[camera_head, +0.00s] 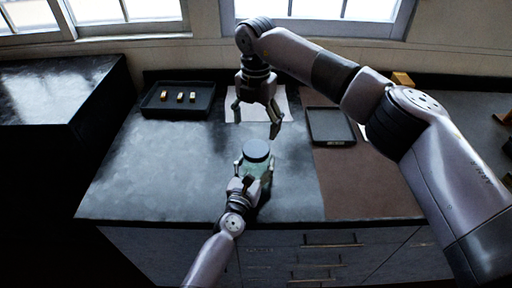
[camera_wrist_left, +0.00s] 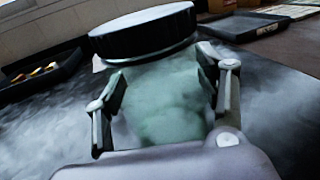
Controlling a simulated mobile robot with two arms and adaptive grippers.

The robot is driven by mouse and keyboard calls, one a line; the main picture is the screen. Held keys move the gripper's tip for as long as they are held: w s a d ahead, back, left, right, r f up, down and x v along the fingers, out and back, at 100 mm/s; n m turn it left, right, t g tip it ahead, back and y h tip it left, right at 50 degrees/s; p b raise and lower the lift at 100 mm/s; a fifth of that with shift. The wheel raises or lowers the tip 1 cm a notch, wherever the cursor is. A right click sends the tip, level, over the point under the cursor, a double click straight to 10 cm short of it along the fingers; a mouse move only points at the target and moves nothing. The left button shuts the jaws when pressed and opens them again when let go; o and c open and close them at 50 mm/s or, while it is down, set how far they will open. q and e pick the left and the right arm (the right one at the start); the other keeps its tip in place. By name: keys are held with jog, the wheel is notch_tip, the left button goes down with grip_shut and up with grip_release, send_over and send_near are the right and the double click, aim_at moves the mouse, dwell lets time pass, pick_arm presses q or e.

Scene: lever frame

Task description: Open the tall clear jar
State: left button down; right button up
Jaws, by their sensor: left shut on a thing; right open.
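The tall clear jar (camera_head: 264,172) stands upright near the front middle of the counter, with its dark round lid (camera_head: 256,150) on top. In the left wrist view the jar body (camera_wrist_left: 165,100) looks greenish and cloudy, and the black lid (camera_wrist_left: 145,30) sits on it. My left gripper (camera_head: 254,167) is shut around the jar body below the lid, one finger on each side; it also shows in the left wrist view (camera_wrist_left: 168,95). My right gripper (camera_head: 255,122) is open and empty, pointing down above and behind the jar, apart from the lid.
A black tray (camera_head: 178,112) with several small gold-coloured blocks stands at the back left. A dark flat tray (camera_head: 330,127) lies at the back right by a brown mat (camera_head: 355,185). A pale sheet (camera_head: 232,115) lies behind my right gripper. The left counter is clear.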

aim_at(256, 148)
jog(key=m, duration=0.5)
jog(key=shift+m, duration=1.3)
jog(key=shift+f, duration=0.15)
jog(key=shift+m, duration=0.3)
jog(key=shift+f, duration=3.9)
jog(key=shift+c, duration=0.5)
